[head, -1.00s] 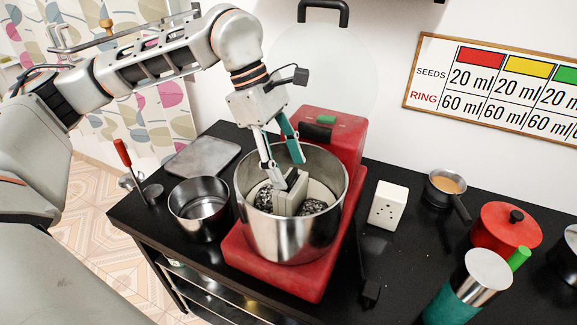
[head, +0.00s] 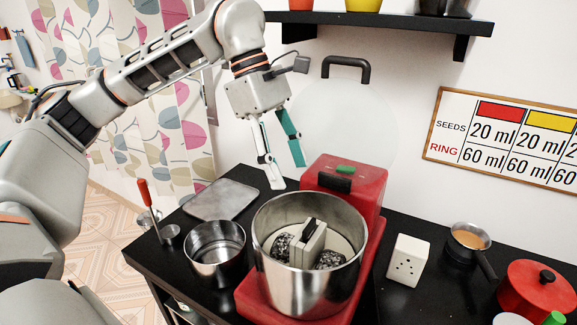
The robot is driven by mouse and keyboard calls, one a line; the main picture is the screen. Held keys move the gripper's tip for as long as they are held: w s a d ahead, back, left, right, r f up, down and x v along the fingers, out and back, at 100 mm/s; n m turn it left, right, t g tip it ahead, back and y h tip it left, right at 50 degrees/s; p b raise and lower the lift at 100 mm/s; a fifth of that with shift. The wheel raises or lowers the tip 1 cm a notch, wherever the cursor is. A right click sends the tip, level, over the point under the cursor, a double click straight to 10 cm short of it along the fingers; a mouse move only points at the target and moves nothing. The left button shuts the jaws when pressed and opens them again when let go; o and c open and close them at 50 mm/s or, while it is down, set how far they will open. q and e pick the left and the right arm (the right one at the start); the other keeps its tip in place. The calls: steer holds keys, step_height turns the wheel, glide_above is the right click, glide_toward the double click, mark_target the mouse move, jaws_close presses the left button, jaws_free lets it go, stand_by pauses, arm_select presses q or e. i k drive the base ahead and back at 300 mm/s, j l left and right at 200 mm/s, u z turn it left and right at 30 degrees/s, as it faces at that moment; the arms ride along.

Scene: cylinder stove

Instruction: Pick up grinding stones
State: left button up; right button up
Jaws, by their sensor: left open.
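The grinding stones (head: 283,246) are dark and speckled and sit inside the steel drum (head: 312,285) of the red grinder (head: 362,185). A second stone (head: 329,260) shows on the other side of a grey holder block (head: 308,243) with a black top handle. The block stands upright between the stones. My left gripper (head: 288,175) is open and empty, above and behind the drum's back left rim, apart from the block and stones. The stones' lower parts are hidden by the block and the drum wall. My right gripper is not in view.
A steel pot (head: 215,252) stands left of the drum, with a flat grey tray (head: 222,200) behind it. A white socket box (head: 407,260), a small pan (head: 468,238) and a red pot (head: 537,288) stand to the right. A shelf (head: 390,25) hangs above.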

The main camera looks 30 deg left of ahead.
mark_target(290, 250)
steer(key=k, duration=1)
